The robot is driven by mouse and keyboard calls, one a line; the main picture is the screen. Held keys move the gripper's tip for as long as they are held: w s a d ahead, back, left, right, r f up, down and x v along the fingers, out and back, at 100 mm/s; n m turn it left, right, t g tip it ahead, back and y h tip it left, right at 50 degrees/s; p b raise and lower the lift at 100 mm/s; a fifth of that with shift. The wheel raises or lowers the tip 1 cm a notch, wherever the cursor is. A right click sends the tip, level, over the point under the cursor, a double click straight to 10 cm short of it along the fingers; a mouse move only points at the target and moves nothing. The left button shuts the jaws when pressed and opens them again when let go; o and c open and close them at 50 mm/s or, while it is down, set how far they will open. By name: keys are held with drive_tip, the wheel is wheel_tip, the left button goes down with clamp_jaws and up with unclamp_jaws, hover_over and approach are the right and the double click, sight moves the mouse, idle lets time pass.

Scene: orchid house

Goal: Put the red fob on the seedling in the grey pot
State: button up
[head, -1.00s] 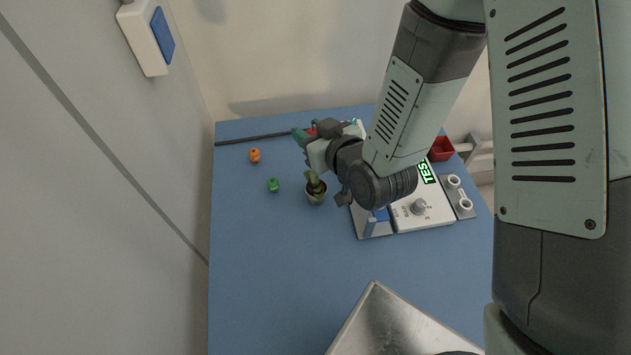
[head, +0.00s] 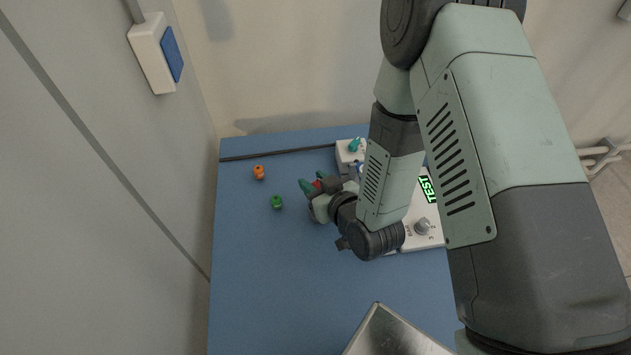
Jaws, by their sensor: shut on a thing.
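My gripper (head: 316,186) is shut on the red fob (head: 318,183). Only a small red patch of the fob shows between the fingers. The gripper is over the spot on the blue table where the seedling's grey pot stood in the earlier head view. The wrist and fingers now hide the seedling and nearly all of the pot. I cannot tell whether the fob touches the seedling.
An orange fob (head: 259,173) and a green fob (head: 277,202) are on the blue table (head: 270,285), left of my gripper. A device with a TEST display (head: 428,189) and a box with a teal knob (head: 354,145) are right. A metal tray (head: 395,335) is in front.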

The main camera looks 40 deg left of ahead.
drive_tip(key=o, duration=1)
drive_tip(key=v, duration=0.7)
drive_tip(key=shift+s+d+r, duration=0.15)
drive_tip(key=shift+d, duration=0.05)
